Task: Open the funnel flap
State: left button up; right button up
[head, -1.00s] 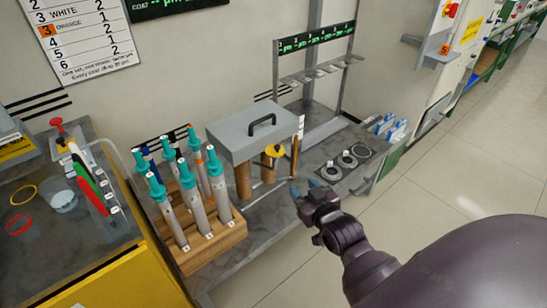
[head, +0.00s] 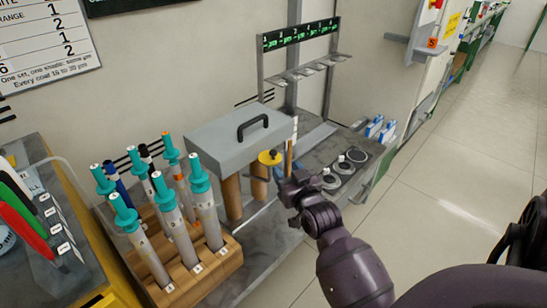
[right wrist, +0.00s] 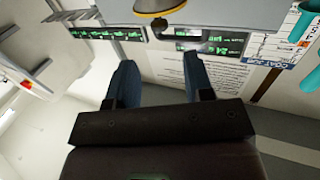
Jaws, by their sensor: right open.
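A grey box-shaped housing (head: 225,142) with a black handle (head: 253,127) on its sloped top stands on brown posts. I cannot tell for sure which part is the funnel flap. My left gripper is not in view.
A wooden rack (head: 212,262) with several teal-capped tubes stands left of the housing. A grey shelf (head: 300,70) with a green display is behind it. Round dials (head: 345,168) lie to the right on the bench. Open floor (head: 450,190) is at right.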

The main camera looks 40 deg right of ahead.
aim_at(275, 154)
jog(key=x, duration=0.4)
jog(key=b+x, duration=0.1)
jog(key=shift+w+d+f, duration=0.15)
jog(key=shift+w+f, duration=0.1)
jog(key=shift+w, duration=0.1)
jog(key=shift+x, duration=0.85)
jog(key=shift+r, duration=0.1)
grip_shut()
